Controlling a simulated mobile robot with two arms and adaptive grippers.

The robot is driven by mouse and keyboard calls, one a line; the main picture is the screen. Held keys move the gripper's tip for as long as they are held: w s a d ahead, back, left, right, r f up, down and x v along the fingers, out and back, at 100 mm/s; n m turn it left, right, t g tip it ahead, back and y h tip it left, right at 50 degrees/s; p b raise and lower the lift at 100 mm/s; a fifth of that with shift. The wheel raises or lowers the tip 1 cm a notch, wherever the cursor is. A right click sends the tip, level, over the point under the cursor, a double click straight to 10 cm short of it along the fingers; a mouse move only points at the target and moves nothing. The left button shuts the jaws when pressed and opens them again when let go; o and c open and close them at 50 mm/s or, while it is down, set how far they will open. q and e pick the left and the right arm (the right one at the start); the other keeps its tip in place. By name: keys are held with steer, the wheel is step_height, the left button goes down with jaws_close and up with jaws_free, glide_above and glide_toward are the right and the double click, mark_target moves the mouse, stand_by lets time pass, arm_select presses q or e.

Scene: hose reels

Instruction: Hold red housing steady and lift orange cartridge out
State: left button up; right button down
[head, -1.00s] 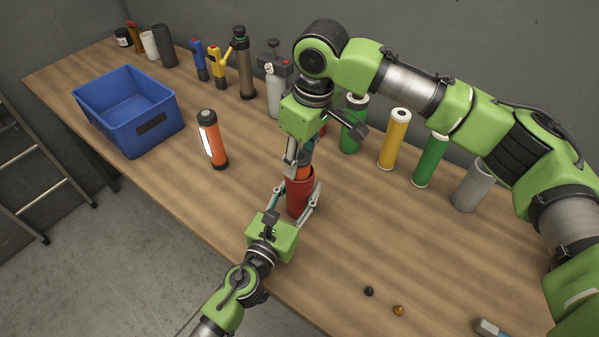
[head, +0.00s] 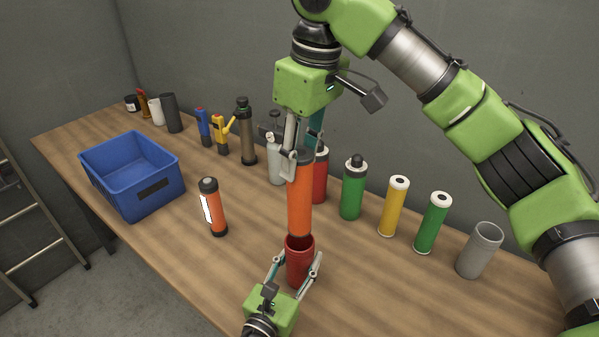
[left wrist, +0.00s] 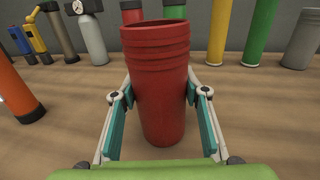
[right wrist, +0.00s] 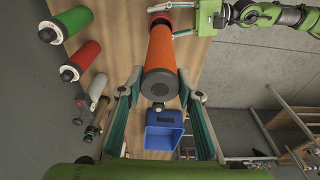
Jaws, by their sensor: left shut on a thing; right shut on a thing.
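The red housing (head: 299,265) stands upright on the workbench, with its open mouth facing up. My left gripper (head: 294,272) is shut on it from both sides; the left wrist view shows the fingers against the housing wall (left wrist: 163,95). My right gripper (head: 300,148) is shut on the dark-capped top of the orange cartridge (head: 300,205). The cartridge hangs upright directly over the housing's mouth. In the left wrist view no cartridge shows at the rim, so it is clear of the housing. The right wrist view looks down along the cartridge (right wrist: 161,60).
A blue crate (head: 132,175) stands at the left of the workbench (head: 390,290). Another orange cartridge with dark ends (head: 212,207) stands between crate and housing. Green (head: 352,188), yellow (head: 393,205) and grey (head: 479,250) cylinders stand behind and to the right.

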steer(key=shift+r, duration=0.15)
arm_select(q)
steer(key=o, duration=1.3)
